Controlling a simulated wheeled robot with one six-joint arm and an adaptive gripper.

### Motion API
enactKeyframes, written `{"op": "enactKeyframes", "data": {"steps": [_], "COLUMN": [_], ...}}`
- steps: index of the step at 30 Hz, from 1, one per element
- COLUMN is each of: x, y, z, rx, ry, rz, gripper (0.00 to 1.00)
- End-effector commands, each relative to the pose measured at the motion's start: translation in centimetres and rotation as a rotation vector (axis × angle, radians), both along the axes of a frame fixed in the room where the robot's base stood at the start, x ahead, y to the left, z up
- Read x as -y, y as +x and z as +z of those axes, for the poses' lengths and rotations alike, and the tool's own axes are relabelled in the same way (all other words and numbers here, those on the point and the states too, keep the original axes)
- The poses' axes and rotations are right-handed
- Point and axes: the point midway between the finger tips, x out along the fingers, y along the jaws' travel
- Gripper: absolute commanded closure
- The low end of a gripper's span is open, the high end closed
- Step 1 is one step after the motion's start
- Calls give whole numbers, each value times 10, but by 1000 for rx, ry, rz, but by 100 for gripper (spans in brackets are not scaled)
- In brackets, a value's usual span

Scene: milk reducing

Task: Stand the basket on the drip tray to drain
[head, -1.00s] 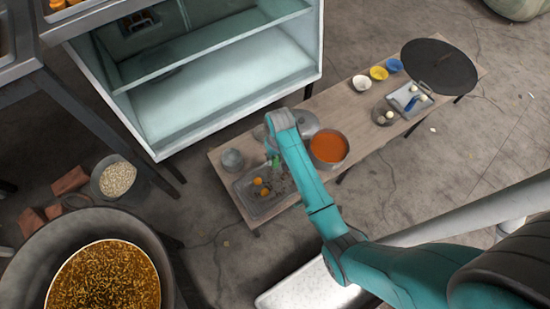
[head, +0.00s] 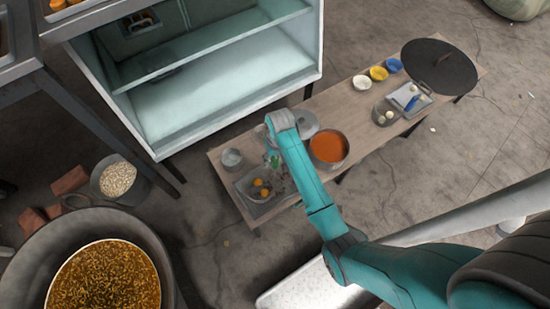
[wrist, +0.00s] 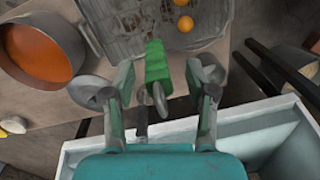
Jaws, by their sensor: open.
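The wire basket (wrist: 125,25) shows at the top of the wrist view, with its green handle (wrist: 155,62) pointing back towards me. It appears to rest in or over the grey drip tray (head: 262,212), at the near left end of the bench; how it is seated cannot be told. Orange round pieces (head: 264,192) lie at the basket and tray, and show in the wrist view (wrist: 184,23). My gripper (wrist: 158,92) is open, with one finger on each side of the handle and a gap to each. In the head view my gripper (head: 274,160) partly hides the basket.
A pot of orange liquid (head: 328,148) stands close to the right of my arm on the bench (head: 350,110). A small metal pot (head: 232,158) is at the left end. A large pan of brown liquid (head: 105,275) is at lower left.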

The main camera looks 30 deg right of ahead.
Motion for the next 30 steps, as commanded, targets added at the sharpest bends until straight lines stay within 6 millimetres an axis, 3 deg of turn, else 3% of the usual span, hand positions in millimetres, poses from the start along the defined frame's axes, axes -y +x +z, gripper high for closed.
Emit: {"op": "enactKeyframes", "data": {"steps": [16, 22, 30], "x": [7, 8, 8], "y": [0, -1, -1], "z": [97, 113, 115], "rx": [4, 2, 0], "ry": [-1, 0, 0], "rz": [0, 0, 0], "gripper": [44, 44, 44]}}
